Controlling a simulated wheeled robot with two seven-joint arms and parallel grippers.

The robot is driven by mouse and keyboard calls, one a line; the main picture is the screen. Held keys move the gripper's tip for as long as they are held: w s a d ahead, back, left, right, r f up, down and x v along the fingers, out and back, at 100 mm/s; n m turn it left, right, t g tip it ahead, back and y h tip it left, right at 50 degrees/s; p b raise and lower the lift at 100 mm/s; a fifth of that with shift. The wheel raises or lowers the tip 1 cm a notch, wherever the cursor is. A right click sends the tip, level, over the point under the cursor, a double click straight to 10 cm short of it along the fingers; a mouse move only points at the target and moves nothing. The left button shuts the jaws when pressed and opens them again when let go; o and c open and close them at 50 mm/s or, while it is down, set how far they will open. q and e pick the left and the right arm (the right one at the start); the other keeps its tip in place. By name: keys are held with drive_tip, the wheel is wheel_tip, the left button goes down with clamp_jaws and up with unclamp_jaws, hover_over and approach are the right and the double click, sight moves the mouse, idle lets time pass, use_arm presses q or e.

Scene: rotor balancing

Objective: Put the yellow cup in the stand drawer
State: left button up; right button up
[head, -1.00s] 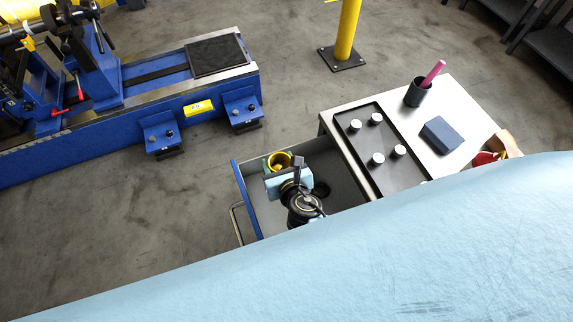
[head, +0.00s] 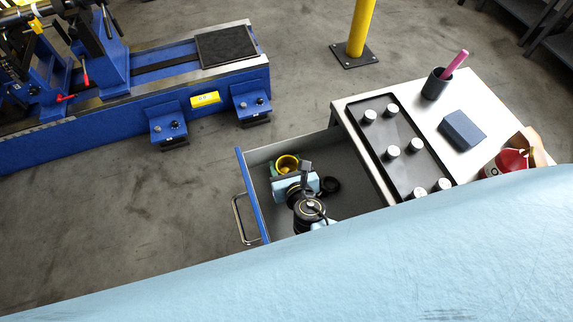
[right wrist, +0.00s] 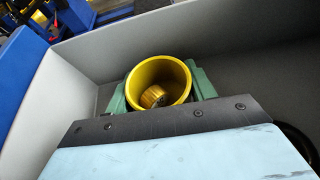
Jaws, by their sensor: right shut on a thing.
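The yellow cup (head: 287,164) is inside the open stand drawer (head: 348,160), near the drawer's blue front. In the right wrist view the yellow cup (right wrist: 160,82) stands with its mouth toward the camera, between the green fingers of my right gripper (right wrist: 158,92). A ribbed golden thing (right wrist: 154,96) shows inside the cup. My right gripper (head: 286,168) is shut on the cup, low in the drawer. Whether the cup's base touches the drawer floor is hidden. My left gripper is not in view.
On the stand top are a black tray (head: 408,165) with several white-topped pieces, a blue block (head: 462,130), a dark holder (head: 437,84) and a red thing (head: 507,163). A blue machine (head: 110,120) stands at left.

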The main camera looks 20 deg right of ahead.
drive_tip(key=shift+f, duration=0.2)
drive_tip(key=o, duration=0.7)
drive_tip(key=shift+o, duration=1.4)
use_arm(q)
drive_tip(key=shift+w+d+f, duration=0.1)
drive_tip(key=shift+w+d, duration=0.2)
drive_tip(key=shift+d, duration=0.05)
use_arm(e)
drive_tip(key=shift+r, duration=0.15)
drive_tip(key=shift+s+r, duration=0.2)
drive_tip(key=p+v, duration=0.2)
drive_tip(key=v, duration=0.8)
drive_tip(key=shift+s+r, duration=0.2)
drive_tip(key=shift+s, duration=0.15)
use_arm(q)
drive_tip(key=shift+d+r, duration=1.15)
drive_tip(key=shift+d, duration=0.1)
use_arm(e)
drive_tip(key=shift+s+r, duration=0.15)
drive_tip(key=shift+s, duration=0.2)
